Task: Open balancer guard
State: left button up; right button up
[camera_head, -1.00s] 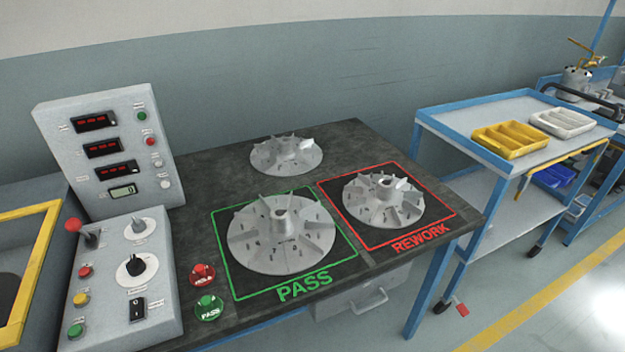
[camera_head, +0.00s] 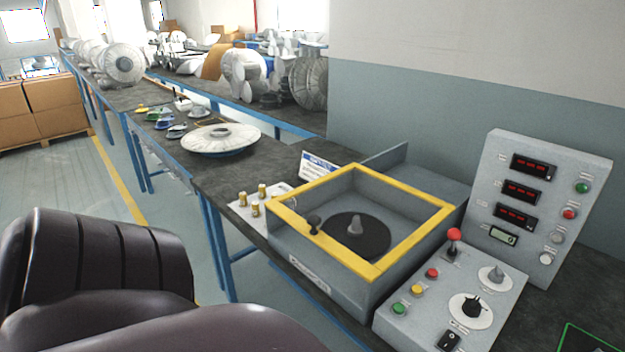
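The balancer is a grey box with a yellow-framed guard (camera_head: 378,270) around its top, in the middle right of the head view. A dark round disc (camera_head: 342,236) with a small grey hub (camera_head: 355,225) shows inside, through the frame. A black knob (camera_head: 314,222) stands at the frame's left side. The guard appears to lie flat on the box; whether a clear pane fills it I cannot tell. Dark parts of my own arm fill the lower left. Neither gripper shows in this view.
A control panel (camera_head: 505,290) with a red-topped lever (camera_head: 453,240) and buttons stands right of the balancer. A display box (camera_head: 540,205) stands behind it. Brass weights (camera_head: 256,203) on a light plate and a large pale disc (camera_head: 220,139) lie to the left on the bench. Boxes are stacked far left.

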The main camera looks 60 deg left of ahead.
aim_at(307, 228)
jog(key=j+u, duration=0.15)
jog(key=u, duration=1.75)
